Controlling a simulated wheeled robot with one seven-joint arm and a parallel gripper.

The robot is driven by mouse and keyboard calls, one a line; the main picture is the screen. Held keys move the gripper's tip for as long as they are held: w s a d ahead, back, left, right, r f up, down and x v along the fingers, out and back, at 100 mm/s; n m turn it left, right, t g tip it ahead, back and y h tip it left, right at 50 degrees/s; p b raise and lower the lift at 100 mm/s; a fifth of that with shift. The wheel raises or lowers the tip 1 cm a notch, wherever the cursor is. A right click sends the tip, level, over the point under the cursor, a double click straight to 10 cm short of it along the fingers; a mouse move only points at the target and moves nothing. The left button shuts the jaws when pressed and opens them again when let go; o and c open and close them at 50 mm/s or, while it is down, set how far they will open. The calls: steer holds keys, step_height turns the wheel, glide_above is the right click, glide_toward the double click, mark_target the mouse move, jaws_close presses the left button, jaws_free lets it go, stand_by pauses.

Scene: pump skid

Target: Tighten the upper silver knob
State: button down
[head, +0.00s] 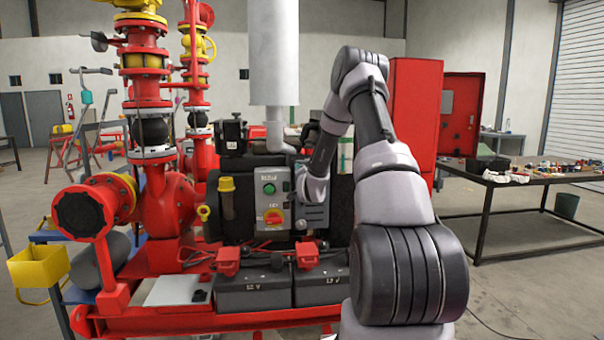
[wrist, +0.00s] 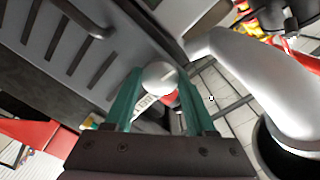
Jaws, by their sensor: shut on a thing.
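The silver knob (wrist: 160,75), round and shiny, sits between the fingertips of my gripper in the wrist view. My gripper (wrist: 161,76) has two teal fingers, one on each side of the knob, and is shut on it. A grey slotted panel (wrist: 70,45) lies beside the knob. In the head view my arm reaches to the right side of the engine block, and its links hide the gripper and the knob. I cannot tell from this view whether it is the upper of several knobs.
A grey control box (head: 271,205) with a green button and a red-yellow switch stands left of my wrist. A white exhaust cylinder (head: 273,50) rises above. Batteries (head: 255,295) sit below. In the wrist view a thick silver pipe (wrist: 250,85) runs close on the right.

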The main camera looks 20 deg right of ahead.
steer(key=shift+f+n, duration=0.1)
steer(key=shift+n, duration=8.6)
steer(key=shift+c, duration=1.1)
jaws_free()
steer(key=shift+s, duration=0.1)
